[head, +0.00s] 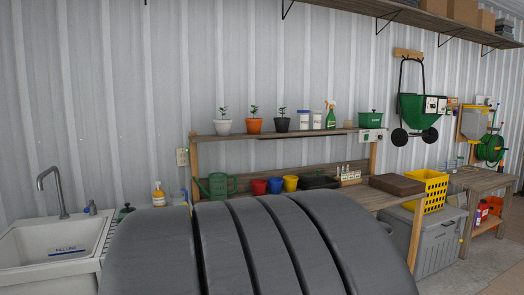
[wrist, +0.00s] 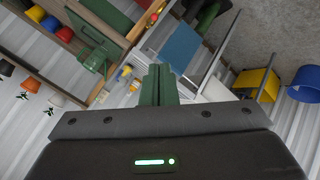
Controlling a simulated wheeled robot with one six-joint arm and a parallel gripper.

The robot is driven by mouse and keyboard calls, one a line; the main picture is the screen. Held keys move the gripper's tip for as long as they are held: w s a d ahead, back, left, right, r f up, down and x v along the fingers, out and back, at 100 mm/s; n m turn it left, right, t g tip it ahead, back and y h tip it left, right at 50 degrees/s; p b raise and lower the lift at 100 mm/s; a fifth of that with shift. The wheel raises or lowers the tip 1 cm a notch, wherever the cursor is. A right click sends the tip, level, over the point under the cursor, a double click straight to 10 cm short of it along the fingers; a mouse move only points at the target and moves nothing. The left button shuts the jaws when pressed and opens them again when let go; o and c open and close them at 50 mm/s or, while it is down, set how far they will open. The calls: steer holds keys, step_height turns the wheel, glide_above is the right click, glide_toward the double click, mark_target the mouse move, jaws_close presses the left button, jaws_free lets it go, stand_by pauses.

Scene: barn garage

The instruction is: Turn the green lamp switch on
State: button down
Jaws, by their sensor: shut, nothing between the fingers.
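No switch is plainly marked as the green lamp switch. In the head view a green box (head: 370,119) stands at the right end of the upper shelf, with a small white panel (head: 371,135) on the shelf front below it. A beige wall plate (head: 182,157) is on the wall left of the shelf. Small white panels (head: 435,105) also show by the green hopper (head: 412,112) on the wall. I cannot tell which of these is the switch. My gripper (wrist: 158,84) shows only in the wrist view, with its fingers together and empty.
The workbench holds a green watering can (head: 217,186), small coloured pots and a brown box (head: 397,185). Potted plants stand on the upper shelf (head: 232,136). A sink (head: 52,243) is at left, a yellow crate (head: 427,190) at right. The wrist view also shows a yellow bucket (wrist: 254,83).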

steer(key=w+a+r+n+t+y+b, duration=0.1)
steer(key=a+r+n+y, duration=0.5)
steer(key=a, duration=0.6)
steer(key=w+a+r+n+t+y+b, duration=0.2)
steer(key=w+a+r+n+y, duration=0.2)
steer(key=a+r+n+y, duration=0.3)
steer(key=a+r+n, duration=0.3)
steer(key=a, duration=0.1)
steer(key=shift+a+b, duration=0.4)
